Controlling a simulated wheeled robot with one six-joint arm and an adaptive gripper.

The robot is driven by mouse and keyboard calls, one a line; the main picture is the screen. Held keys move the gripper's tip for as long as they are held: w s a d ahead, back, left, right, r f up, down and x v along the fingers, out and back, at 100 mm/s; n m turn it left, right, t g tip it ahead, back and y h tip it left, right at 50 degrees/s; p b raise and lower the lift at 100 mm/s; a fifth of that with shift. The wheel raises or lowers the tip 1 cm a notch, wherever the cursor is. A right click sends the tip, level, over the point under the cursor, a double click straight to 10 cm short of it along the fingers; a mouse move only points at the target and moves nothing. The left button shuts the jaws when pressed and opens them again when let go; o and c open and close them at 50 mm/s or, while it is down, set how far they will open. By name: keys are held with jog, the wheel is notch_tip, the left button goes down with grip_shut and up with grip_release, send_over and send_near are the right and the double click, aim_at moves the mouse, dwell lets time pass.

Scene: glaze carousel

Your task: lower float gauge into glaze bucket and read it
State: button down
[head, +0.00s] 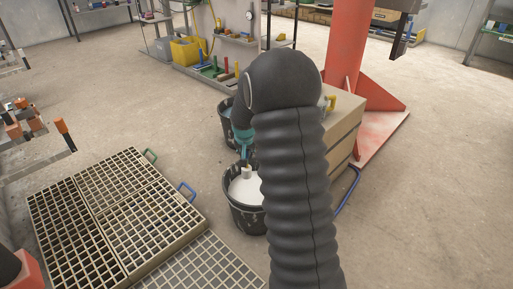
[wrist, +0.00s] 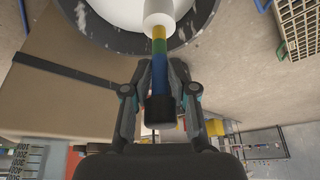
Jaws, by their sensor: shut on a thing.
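The float gauge (wrist: 159,45) is a rod with blue, green and yellow bands, a dark end and a white cylinder at its far end. My gripper (wrist: 158,72) is shut on its blue part, one finger on each side. The glaze bucket (head: 243,217) is black with white glaze inside; its rim also shows in the wrist view (wrist: 207,22). In the head view my gripper (head: 243,153) is above this bucket, with the gauge's white cylinder (head: 247,173) pointing down at the glaze. I cannot tell whether the cylinder touches the glaze. My arm hides the bucket's right side.
A second dark bucket (head: 225,122) stands just behind. A tan box (head: 342,128) and a red column (head: 348,45) stand to the right. Grid-topped crates (head: 115,205) lie at left, close to the bucket. Open floor (head: 180,130) lies between crates and buckets.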

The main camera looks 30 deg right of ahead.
jog(key=d+r+m, duration=0.1)
jog(key=d, duration=0.3)
notch_tip(320, 180, down, 16)
jog(key=b, duration=0.4)
jog(key=shift+w+d+r+h, duration=0.15)
jog(key=shift+w+d+h, duration=0.05)
jog(key=shift+w+h, duration=0.25)
dwell(1.2)
jog(key=c, duration=0.8)
grip_release()
jog(key=shift+c, duration=0.2)
jog(key=v, duration=1.2)
